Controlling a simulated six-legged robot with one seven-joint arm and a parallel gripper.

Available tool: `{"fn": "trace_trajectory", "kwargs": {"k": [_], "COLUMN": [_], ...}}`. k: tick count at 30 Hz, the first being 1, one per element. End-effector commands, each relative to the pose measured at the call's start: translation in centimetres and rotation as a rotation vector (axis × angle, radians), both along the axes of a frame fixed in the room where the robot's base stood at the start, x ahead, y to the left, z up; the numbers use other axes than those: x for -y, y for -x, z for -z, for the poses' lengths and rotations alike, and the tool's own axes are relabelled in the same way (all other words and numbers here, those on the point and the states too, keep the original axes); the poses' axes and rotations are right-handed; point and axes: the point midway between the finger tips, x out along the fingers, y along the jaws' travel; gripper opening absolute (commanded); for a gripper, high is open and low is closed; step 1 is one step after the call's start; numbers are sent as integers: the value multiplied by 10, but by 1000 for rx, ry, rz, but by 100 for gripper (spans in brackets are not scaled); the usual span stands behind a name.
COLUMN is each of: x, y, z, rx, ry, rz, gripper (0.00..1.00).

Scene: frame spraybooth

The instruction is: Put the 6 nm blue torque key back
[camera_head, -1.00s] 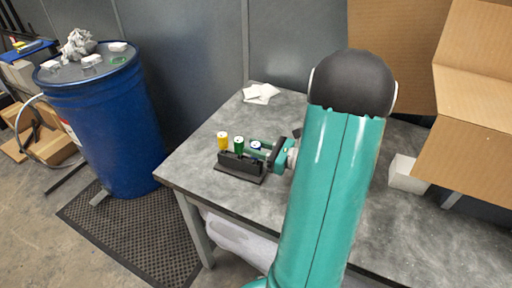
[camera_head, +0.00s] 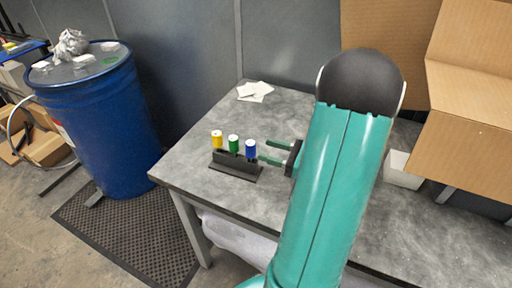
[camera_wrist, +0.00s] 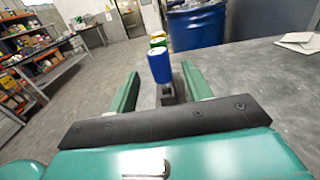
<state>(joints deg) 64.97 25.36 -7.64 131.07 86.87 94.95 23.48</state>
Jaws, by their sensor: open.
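The blue torque key (camera_head: 251,149) stands upright in the right-hand place of a small black holder (camera_head: 236,170) on the grey table. The green key (camera_head: 234,144) and the yellow key (camera_head: 217,140) stand beside it to the left. My gripper (camera_head: 268,152) is open and empty, just right of the blue key and apart from it. In the wrist view the blue key (camera_wrist: 159,66) shows ahead, between and beyond the two green fingers (camera_wrist: 160,88). The lower part of the blue key is hidden in the holder.
The grey table (camera_head: 205,180) has free room around the holder. White papers (camera_head: 255,91) lie at the back. A white block (camera_head: 402,170) and cardboard boxes (camera_head: 470,110) are on the right. A blue drum (camera_head: 100,120) stands left of the table.

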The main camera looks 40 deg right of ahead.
Motion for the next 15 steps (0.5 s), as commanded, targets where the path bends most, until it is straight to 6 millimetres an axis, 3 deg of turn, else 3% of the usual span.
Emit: {"fn": "trace_trajectory", "kwargs": {"k": [7,15], "x": [21,28], "y": [48,67], "z": [0,0], "rx": [-1,0], "ry": [1,0], "rz": [3,0], "gripper": [50,50]}}
